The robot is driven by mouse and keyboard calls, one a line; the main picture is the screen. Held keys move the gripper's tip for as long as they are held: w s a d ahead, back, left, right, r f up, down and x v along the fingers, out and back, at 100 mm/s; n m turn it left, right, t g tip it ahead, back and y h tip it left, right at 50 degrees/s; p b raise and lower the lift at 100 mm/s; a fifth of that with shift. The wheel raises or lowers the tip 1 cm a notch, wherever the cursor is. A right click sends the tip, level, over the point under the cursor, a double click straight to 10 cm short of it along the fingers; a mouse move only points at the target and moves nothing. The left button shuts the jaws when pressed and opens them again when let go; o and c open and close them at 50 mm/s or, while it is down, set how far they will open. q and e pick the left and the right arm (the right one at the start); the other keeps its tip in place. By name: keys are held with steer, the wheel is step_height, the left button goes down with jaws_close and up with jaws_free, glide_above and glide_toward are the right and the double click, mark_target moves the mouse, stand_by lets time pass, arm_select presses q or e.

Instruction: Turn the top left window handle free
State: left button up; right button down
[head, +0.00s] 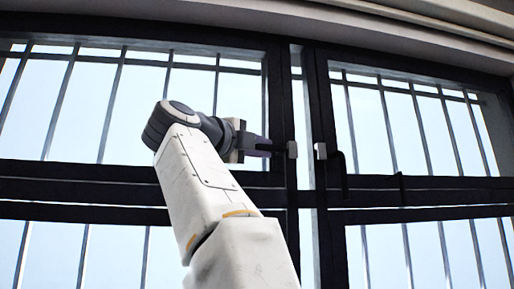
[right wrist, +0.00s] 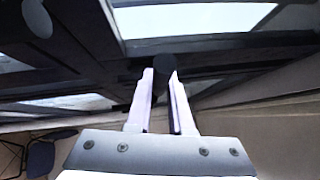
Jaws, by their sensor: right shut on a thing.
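The top left window handle (head: 277,148) is a dark lever on a pale base at the inner edge of the upper left window. It lies about level and points left, into my right gripper. My right gripper (head: 259,147) is shut on the lever. In the right wrist view the dark lever (right wrist: 163,72) shows between the two pale fingers of my right gripper (right wrist: 164,80). The fingers hide part of the lever. My left gripper is not in view.
A second handle (head: 338,165) on the upper right window hangs down, close to the right of the first. Dark frames (head: 303,90) and vertical bars outside the glass (head: 110,100) surround them. Furniture (right wrist: 40,155) shows at the lower left of the right wrist view.

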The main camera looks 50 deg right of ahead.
steer(key=shift+s, duration=0.1)
steer(key=c, duration=0.8)
jaws_free()
steer(key=shift+d, duration=0.1)
steer(key=shift+a, duration=0.35)
steer(key=s+a+f+b, duration=0.1)
steer(key=a+b, duration=0.1)
steer(key=a, duration=0.7)
steer(key=shift+s+a+f, duration=0.15)
steer(key=shift+s+a, duration=0.05)
steer(key=shift+a, duration=0.15)
steer(key=shift+w, duration=0.1)
